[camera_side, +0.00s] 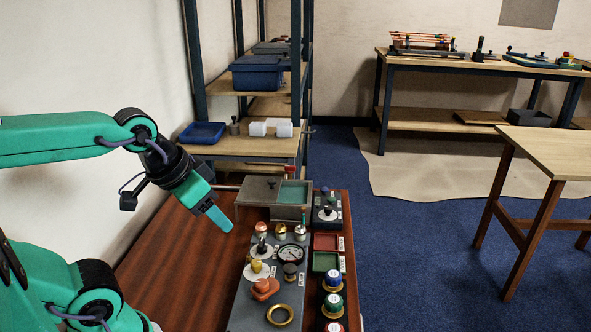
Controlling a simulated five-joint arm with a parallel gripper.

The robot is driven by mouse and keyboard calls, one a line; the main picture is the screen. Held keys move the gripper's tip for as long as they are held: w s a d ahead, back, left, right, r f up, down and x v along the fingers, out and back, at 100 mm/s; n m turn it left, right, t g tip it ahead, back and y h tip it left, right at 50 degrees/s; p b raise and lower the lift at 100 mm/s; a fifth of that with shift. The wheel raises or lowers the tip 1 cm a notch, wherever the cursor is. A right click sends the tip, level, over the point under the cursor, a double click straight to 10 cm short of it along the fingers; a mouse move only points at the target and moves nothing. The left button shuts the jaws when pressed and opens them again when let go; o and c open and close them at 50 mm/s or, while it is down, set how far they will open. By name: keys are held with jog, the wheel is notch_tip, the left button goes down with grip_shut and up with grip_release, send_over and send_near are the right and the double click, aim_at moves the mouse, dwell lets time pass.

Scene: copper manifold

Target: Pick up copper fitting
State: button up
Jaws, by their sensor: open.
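My gripper (222,219) hangs at the left centre, above the red-brown bench top and left of a grey panel. One teal finger shows clearly; the other is hard to make out. Nothing is seen between the fingers. A small copper-coloured fitting (261,229) stands upright near the back of the panel, to the right of my gripper and apart from it. Two brass-coloured pieces (281,231) (300,232) stand in the same row. I cannot tell for sure which piece is the copper fitting.
The grey panel (240,318) carries a gauge (290,254), an orange handle (264,288) and a brass ring (280,315). A grey box (259,190) stands behind it. Red (326,241) and green (325,262) trays and several capped pieces line the right edge. Bench top left of the panel is clear.

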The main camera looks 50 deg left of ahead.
jog(key=m+g, duration=0.6)
jog(key=m, duration=0.1)
send_over(262, 224)
jog(key=f, duration=1.5)
jog(key=shift+s+d+f, duration=0.1)
jog(key=shift+s+f, duration=0.05)
jog(key=shift+s, duration=0.05)
jog(key=shift+w+a+f, duration=0.1)
jog(key=shift+a+f, duration=0.1)
jog(key=shift+f, duration=1.4)
jog(key=shift+f, duration=0.1)
jog(key=shift+d+f, duration=0.15)
jog(key=shift+f, duration=2.35)
jog(key=shift+c, duration=0.2)
